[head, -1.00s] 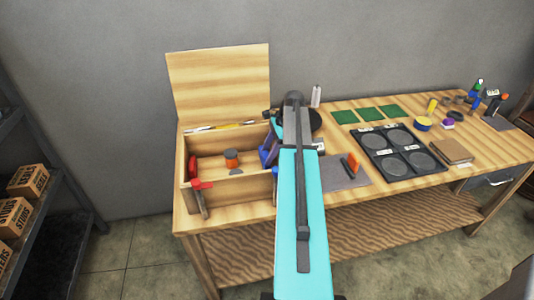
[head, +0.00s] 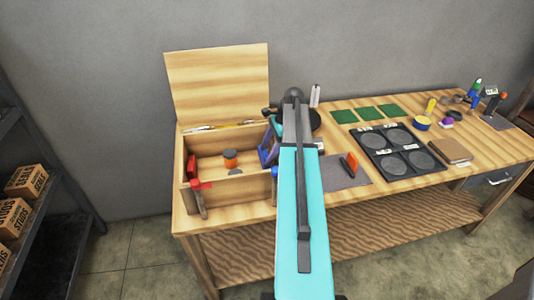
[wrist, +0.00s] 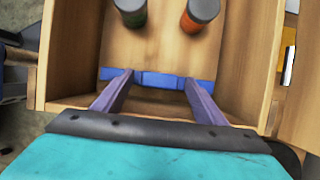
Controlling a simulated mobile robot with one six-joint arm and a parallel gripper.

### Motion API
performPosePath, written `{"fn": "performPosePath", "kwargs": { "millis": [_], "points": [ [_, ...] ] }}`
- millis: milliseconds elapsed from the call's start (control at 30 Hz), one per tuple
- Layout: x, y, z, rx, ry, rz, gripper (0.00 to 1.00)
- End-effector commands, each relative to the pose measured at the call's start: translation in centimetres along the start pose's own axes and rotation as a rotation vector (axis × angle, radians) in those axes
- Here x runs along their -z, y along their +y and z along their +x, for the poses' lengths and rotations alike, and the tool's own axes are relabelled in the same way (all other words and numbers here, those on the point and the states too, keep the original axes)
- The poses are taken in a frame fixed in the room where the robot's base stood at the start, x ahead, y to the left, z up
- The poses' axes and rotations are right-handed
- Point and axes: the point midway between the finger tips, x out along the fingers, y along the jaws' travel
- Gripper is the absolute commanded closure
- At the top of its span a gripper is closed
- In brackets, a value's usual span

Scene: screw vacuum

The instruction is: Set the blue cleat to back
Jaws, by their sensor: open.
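A blue bar (wrist: 160,79), which looks like the blue cleat, runs across the right end of the open wooden box (head: 235,190). My gripper (wrist: 158,85) is open, with its two purple fingers apart and their tips at the bar, one on each side of its middle section. I cannot tell whether they touch it. In the head view my gripper (head: 268,153) reaches into the right end of the box, and my arm hides part of that end. A small blue patch (head: 274,172) shows at the box's front right corner.
An orange cylinder (wrist: 199,14) and a green one (wrist: 131,10) stand in the box. Red parts (head: 201,185) are at its left end. The raised lid (head: 218,85) stands behind. A dark tray (head: 398,150) and green squares (head: 379,112) lie to the right.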

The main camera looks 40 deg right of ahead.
Motion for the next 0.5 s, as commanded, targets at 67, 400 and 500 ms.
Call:
{"fn": "performPosePath", "kwargs": {
  "millis": [67,400,500],
  "points": [
    [0.0,-0.1,-0.5,0.001,0.0,-0.001,0.34],
    [0.1,-0.1,-4.4,0.002,0.0,0.0,0.34],
    [0.1,-0.1,-5.7,0.002,0.0,0.0,0.34]
  ]
}}
